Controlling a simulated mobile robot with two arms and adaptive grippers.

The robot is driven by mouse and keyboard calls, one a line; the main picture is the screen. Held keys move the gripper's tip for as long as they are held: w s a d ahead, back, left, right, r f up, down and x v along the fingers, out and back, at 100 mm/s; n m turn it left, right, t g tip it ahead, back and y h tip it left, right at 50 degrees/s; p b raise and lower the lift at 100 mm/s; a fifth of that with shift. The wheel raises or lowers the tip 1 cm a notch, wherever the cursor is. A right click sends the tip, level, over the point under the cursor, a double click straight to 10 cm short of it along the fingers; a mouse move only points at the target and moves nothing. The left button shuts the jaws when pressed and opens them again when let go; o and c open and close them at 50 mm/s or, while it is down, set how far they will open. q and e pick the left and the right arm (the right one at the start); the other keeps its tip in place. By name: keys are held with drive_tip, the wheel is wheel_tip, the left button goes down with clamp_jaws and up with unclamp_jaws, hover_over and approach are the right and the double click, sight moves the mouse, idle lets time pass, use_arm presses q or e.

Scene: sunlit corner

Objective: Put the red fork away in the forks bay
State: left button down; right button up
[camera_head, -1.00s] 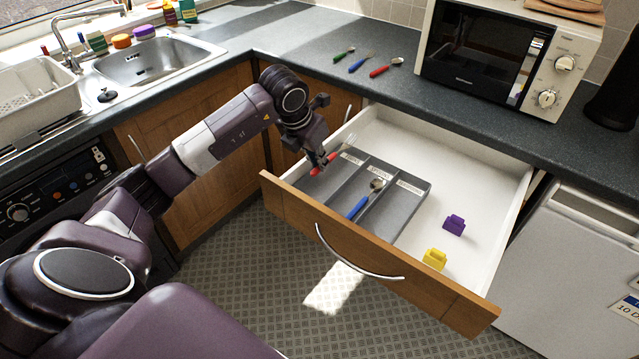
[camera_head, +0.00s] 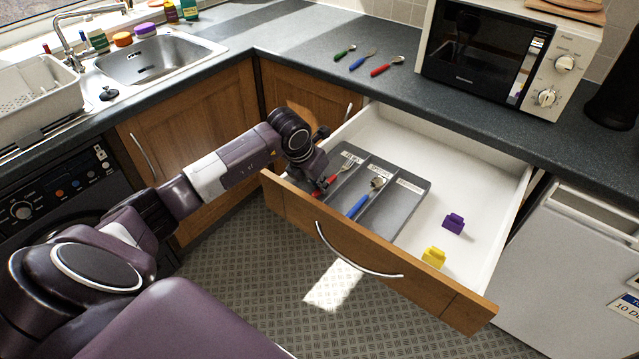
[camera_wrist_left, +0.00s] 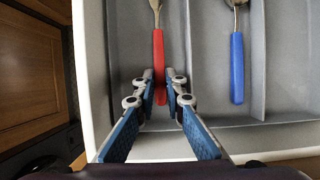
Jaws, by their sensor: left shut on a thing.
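The red fork (camera_head: 331,184) is in the left bay of the grey cutlery tray (camera_head: 402,208), which sits in the open drawer. My left gripper (camera_head: 319,189) reaches down over the drawer's front left corner. In the left wrist view its fingertips (camera_wrist_left: 160,86) are shut on the red handle (camera_wrist_left: 158,62), with the metal end pointing away toward the back of the bay. Whether the fork touches the tray floor I cannot tell. The bay labels are too small to read surely. My right gripper is out of view.
A blue-handled spoon (camera_head: 358,206) lies in the middle bay; the right bay is empty. A purple block (camera_head: 454,223) and a yellow block (camera_head: 433,257) lie on the drawer floor. A red-handled spoon (camera_head: 386,67) and other cutlery lie on the counter. The drawer front (camera_head: 378,252) stands close to my gripper.

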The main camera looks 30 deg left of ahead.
use_arm(q)
drive_tip(key=shift+f, duration=0.25)
drive_tip(key=c, duration=2)
unclamp_jaws()
drive_tip(key=shift+a+r, duration=0.1)
drive_tip(key=shift+r, duration=0.5)
drive_tip(key=v, duration=1.1)
drive_tip(key=shift+s+r+b, duration=0.15)
drive_tip(key=shift+r+b, duration=0.1)
drive_tip(key=shift+b, duration=0.15)
